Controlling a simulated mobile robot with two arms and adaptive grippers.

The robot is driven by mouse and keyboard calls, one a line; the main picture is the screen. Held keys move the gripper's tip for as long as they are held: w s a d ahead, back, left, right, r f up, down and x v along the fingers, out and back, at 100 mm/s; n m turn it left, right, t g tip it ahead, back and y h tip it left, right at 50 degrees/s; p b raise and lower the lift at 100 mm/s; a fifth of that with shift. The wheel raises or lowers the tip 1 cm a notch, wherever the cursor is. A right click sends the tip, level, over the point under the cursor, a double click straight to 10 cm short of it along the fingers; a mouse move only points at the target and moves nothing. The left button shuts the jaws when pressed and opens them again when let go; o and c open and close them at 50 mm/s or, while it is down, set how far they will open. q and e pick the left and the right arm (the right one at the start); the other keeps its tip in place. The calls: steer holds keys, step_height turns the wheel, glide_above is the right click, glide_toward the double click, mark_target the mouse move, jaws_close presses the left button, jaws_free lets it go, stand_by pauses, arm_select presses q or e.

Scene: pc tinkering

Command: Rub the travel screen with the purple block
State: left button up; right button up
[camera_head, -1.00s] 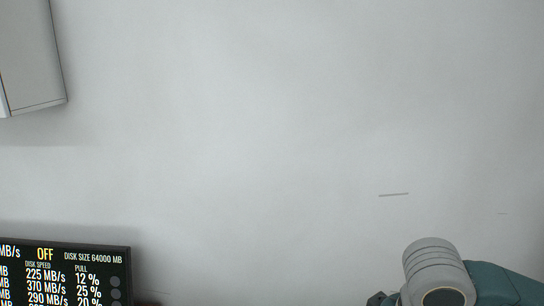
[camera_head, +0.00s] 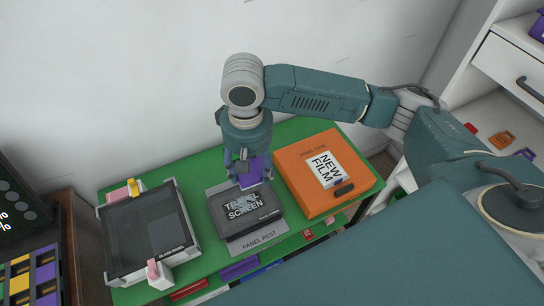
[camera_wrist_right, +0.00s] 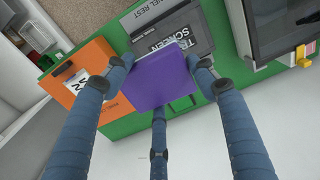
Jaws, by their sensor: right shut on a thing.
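The travel screen (camera_head: 243,213) is a dark panel with pale lettering. It lies on the grey panel rest (camera_head: 262,240) on the green table, and it also shows in the right wrist view (camera_wrist_right: 181,27). My right gripper (camera_head: 247,172) is shut on the purple block (camera_head: 255,171), above the screen's far edge. In the wrist view the block (camera_wrist_right: 162,80) sits between my fingers and covers part of the screen. I cannot tell whether the block touches the screen. My left gripper is not in view.
An orange "New Film" box (camera_head: 299,178) stands right of the screen. A framed dark panel (camera_head: 147,232) with clamps stands on the left. The green table (camera_head: 300,133) has little free room. A wall is behind; white shelves with drawers (camera_head: 510,62) are at right.

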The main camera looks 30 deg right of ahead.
step_height(320, 180, down, 8)
steer(key=w+a, duration=0.2)
steer(key=b, duration=0.1)
glide_toward(238, 212)
steer(key=shift+w+d+f+n, duration=0.15)
steer(key=shift+d+n, duration=0.15)
steer(key=shift+d, duration=0.7)
step_height(238, 212, down, 5)
steer(key=b, duration=0.6)
steer(key=shift+f, duration=0.1)
steer(key=shift+a+r+p, duration=0.3)
steer(key=shift+a, duration=0.9)
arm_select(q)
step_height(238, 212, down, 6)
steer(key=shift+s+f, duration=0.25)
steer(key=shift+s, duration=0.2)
arm_select(e)
steer(key=shift+f, duration=0.1)
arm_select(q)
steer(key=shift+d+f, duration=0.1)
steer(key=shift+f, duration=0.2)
arm_select(e)
steer(key=shift+f, duration=0.75)
